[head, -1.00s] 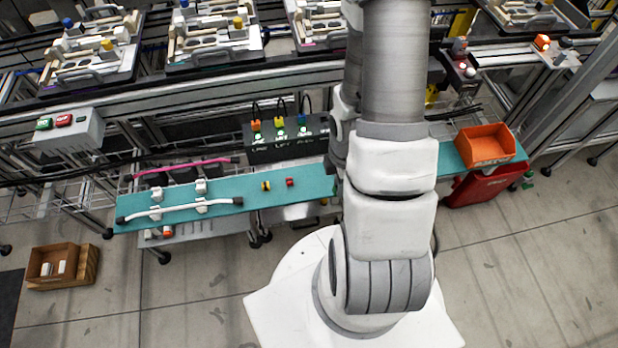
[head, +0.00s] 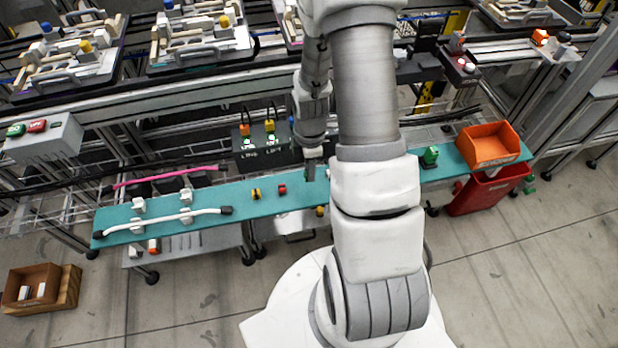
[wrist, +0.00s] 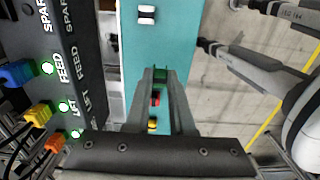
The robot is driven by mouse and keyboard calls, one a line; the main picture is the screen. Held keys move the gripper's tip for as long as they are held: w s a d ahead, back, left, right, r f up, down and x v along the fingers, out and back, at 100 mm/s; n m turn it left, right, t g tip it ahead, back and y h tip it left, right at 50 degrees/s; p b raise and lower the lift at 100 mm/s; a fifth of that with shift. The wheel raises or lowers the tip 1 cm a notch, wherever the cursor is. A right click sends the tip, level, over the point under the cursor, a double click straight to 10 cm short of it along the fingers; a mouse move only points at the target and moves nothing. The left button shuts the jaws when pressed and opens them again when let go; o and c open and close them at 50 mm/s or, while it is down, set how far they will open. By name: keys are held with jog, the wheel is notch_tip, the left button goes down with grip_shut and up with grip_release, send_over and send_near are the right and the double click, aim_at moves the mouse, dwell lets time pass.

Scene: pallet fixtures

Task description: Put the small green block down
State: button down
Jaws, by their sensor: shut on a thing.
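The small green block (wrist: 160,76) sits between the fingertips of my gripper (wrist: 161,73) in the wrist view. My gripper is shut on it, above the teal bench top (wrist: 185,35). In the head view my gripper (head: 312,160) points down over the middle of the bench (head: 330,190), right of a small red block (head: 282,189) and a small yellow block (head: 256,194). The small green block (head: 310,173) shows only slightly there. I cannot tell whether it touches the bench.
A larger green piece (head: 431,155) and an orange bin (head: 488,145) stand on the bench's right end. A white cable (head: 170,217) lies in clips at the left. A dark box with colored plugs (head: 262,158) stands behind the bench. A white-and-black piece (wrist: 147,14) lies ahead.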

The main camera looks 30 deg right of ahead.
jog(key=shift+w+f, duration=0.15)
jog(key=shift+w, duration=0.05)
jog(key=shift+f+b, duration=0.4)
jog(key=shift+f, duration=1.55)
jog(key=shift+f, duration=0.2)
jog(key=c, duration=0.8)
grip_release()
jog(key=shift+o, duration=0.2)
